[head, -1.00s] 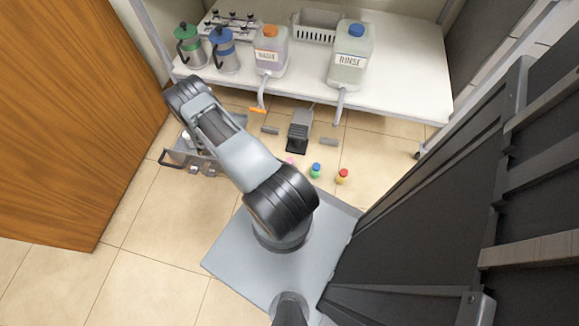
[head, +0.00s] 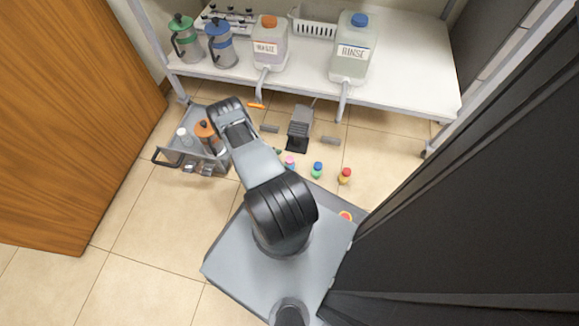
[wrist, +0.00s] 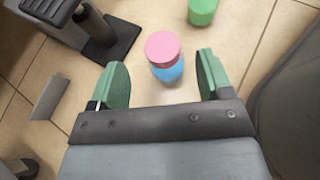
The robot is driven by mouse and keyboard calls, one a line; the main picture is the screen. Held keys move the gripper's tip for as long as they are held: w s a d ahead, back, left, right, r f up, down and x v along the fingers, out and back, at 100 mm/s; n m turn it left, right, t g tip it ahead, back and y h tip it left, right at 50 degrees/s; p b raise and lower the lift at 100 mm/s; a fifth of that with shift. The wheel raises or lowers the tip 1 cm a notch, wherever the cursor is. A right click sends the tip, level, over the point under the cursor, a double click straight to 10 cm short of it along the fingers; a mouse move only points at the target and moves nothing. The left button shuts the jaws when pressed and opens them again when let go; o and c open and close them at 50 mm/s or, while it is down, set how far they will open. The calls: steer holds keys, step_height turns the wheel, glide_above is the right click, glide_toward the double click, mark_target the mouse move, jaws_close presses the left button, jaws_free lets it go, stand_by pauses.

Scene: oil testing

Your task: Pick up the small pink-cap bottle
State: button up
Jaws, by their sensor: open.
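The small pink-cap bottle (wrist: 164,58) stands on the tiled floor in the wrist view, with a blue body under its pink cap. It also shows in the head view (head: 290,162), just right of my arm. My gripper (wrist: 159,80) is open, with its green fingers apart. In the wrist view the bottle appears between and slightly beyond the fingertips. No contact is visible.
A green bottle (wrist: 202,11) stands close by in the wrist view. Blue-cap (head: 317,170) and red-cap (head: 345,176) bottles stand to the right. A grey-black stand (head: 299,128) is behind. A grey tray (head: 170,160) with a coffee press lies left. The shelf (head: 400,85) holds jugs.

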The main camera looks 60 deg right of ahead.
mark_target(287, 160)
steer(key=b+x, duration=0.2)
steer(key=x, duration=0.2)
steer(key=shift+s+a+f, duration=0.1)
steer(key=shift+f, duration=0.1)
steer(key=shift+s+d+f, duration=0.2)
steer(key=shift+s+d, duration=0.15)
steer(key=shift+d, duration=0.1)
jaws_close()
